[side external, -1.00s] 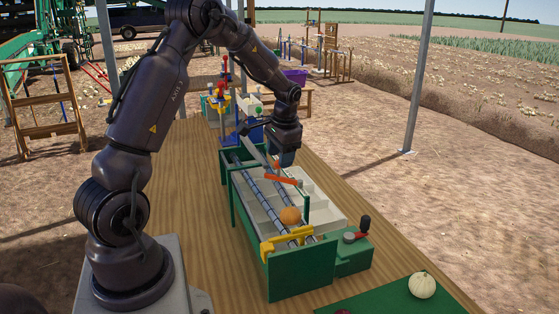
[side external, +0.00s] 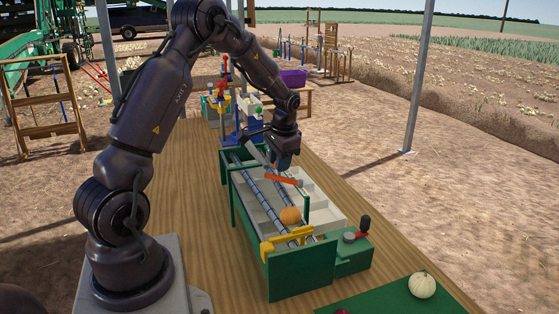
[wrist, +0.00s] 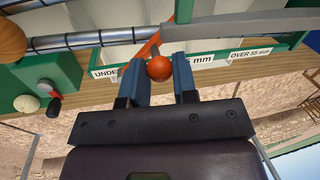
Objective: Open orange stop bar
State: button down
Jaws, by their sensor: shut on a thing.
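The orange stop bar (side external: 283,180) lies across the rails of the green sorting frame (side external: 302,272) in the side view. In the wrist view, part of the orange bar (wrist: 148,46) shows behind its round orange-red knob (wrist: 159,68). My gripper (wrist: 157,72) has its blue fingers on either side of this knob and is shut on it. In the side view, my gripper (side external: 282,166) is just above and behind the bar, and the knob is hidden there. An orange-brown onion (side external: 290,215) sits on the rails in front of the bar.
A yellow bar (side external: 287,240) crosses the rails at the near end. A green box with a dark-knobbed lever (side external: 364,222) stands at the right. A grey bar (wrist: 235,25) runs close to the fingers. A pale onion (side external: 422,285) lies on a green mat.

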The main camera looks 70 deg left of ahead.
jog(key=shift+w+a, duration=0.1)
jog(key=shift+w+a+m+t, duration=0.25)
jog(key=shift+w+m, duration=0.4)
jog(key=shift+m, duration=0.8)
jog(key=shift+w+a+m+t, duration=0.3)
jog(key=shift+w+m, duration=0.4)
jog(key=shift+m, duration=0.8)
jog(key=shift+w+a+m+t, duration=0.25)
jog(key=shift+w+m, duration=0.4)
jog(key=shift+m, duration=0.8)
jog(key=shift+r, duration=0.1)
jog(key=c, duration=0.9)
grip_release()
jog(key=v, duration=1.3)
jog(key=shift+a, duration=0.15)
